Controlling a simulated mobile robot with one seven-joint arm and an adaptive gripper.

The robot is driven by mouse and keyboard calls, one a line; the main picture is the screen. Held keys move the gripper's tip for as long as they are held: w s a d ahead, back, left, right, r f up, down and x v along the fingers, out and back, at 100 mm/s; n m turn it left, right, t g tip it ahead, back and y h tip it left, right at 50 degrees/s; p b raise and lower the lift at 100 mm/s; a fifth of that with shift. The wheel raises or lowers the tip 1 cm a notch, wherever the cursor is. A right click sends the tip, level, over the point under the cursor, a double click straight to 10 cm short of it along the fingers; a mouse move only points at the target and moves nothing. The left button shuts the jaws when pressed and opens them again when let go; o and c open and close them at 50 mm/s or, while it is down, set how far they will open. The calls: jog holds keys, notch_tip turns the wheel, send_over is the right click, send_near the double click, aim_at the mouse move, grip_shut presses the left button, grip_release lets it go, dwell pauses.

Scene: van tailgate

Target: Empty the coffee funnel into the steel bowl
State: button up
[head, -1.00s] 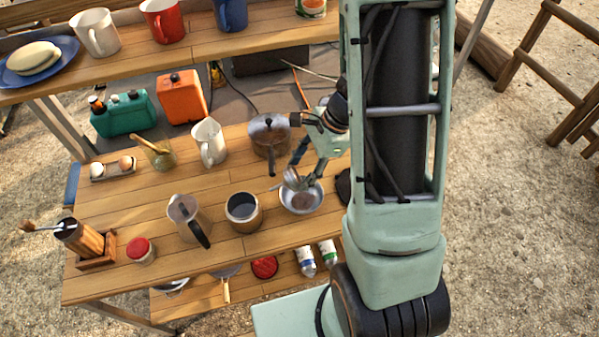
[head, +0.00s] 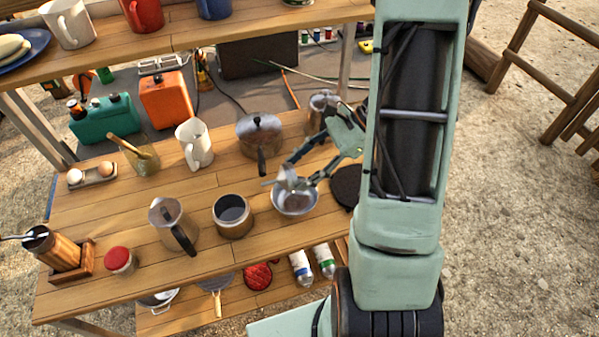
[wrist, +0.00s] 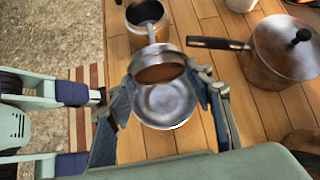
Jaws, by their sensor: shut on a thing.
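My gripper (head: 304,184) is shut on the coffee funnel (head: 288,177), a small metal cup with a thin stem. It holds the funnel above the steel bowl (head: 292,208), which stands on the table. In the wrist view, the funnel (wrist: 158,60) sits between the two fingertips (wrist: 168,76), with a brown surface showing inside its rim. The funnel looks tilted and overlaps the far part of the bowl (wrist: 165,112). The visible inside of the bowl is grey; whether any grounds lie in it I cannot tell.
A coffee pot base (head: 234,228) stands left of the bowl, and the pot top with black handle (head: 168,214) farther left. A lidded saucepan (head: 256,146) stands behind, a white jug (head: 190,158) beside it. A dark round disc (head: 346,190) lies right of the bowl.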

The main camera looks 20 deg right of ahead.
jog(key=d+f+y+b, duration=0.1)
jog(key=y+b, duration=0.4)
jog(key=d+f+y+b, duration=0.1)
jog(key=y+b, duration=0.2)
jog(key=shift+d+f+m, duration=0.3)
jog(key=shift+d+f, duration=0.05)
dwell(0.3)
